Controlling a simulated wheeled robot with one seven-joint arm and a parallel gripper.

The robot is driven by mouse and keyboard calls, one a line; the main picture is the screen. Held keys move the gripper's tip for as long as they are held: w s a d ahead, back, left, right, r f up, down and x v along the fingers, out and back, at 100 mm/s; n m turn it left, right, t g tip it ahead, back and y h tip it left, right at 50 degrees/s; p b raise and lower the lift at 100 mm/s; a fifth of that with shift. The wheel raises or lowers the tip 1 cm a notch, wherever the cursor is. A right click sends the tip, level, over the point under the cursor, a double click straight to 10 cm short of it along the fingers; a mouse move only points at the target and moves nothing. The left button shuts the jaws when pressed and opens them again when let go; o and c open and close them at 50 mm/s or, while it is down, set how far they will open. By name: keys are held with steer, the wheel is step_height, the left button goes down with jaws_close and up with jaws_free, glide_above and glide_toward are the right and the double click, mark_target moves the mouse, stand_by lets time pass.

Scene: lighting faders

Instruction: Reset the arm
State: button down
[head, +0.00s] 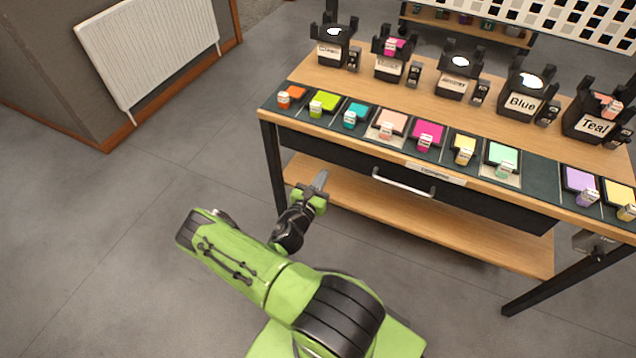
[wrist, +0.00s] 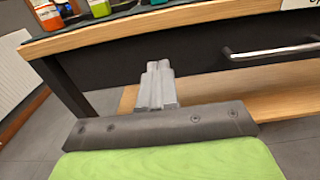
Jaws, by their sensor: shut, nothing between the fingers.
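My arm is green and black and reaches up from the bottom of the head view. My gripper (head: 320,180) is in front of the wooden table, below its top edge and above the lower shelf in the picture. In the wrist view its grey fingers (wrist: 157,85) are together with nothing between them. The gripper is apart from the drawer and its handle.
The table (head: 285,113) carries a row of coloured gel pieces along its front and several black lights with labels such as Blue (head: 521,103) and Teal (head: 594,126). A drawer handle (head: 403,184) sticks out at the front. A white radiator (head: 150,45) is on the left wall. The floor at left is clear.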

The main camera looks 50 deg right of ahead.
steer(key=shift+v, duration=1.5)
